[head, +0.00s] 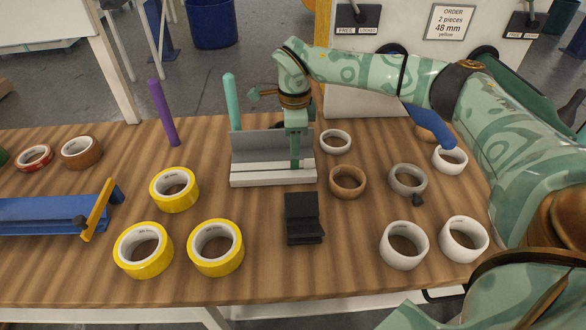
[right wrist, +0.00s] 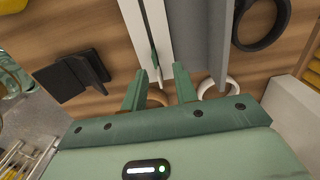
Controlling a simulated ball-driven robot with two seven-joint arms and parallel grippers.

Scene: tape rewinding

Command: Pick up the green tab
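The green tab (right wrist: 155,60) shows in the right wrist view as a small dark green piece in the slot of a white and grey channel fixture (right wrist: 158,18). In the head view the fixture (head: 250,180) stands mid-table, and I cannot make the tab out behind my right gripper. My right gripper (head: 295,153) points down over the right part of the fixture. In the right wrist view its two fingers (right wrist: 160,88) are apart, with nothing between them, and the tab lies just beyond the fingertips. My left gripper is not in view.
Several yellow tape rolls (head: 174,190) stand left and front of the fixture; white rolls (head: 404,245) and a brown roll (head: 347,181) stand right. A black block (head: 302,218) is in front. A purple post (head: 162,112) and teal post (head: 232,102) rise behind. A blue tray (head: 40,213) lies left.

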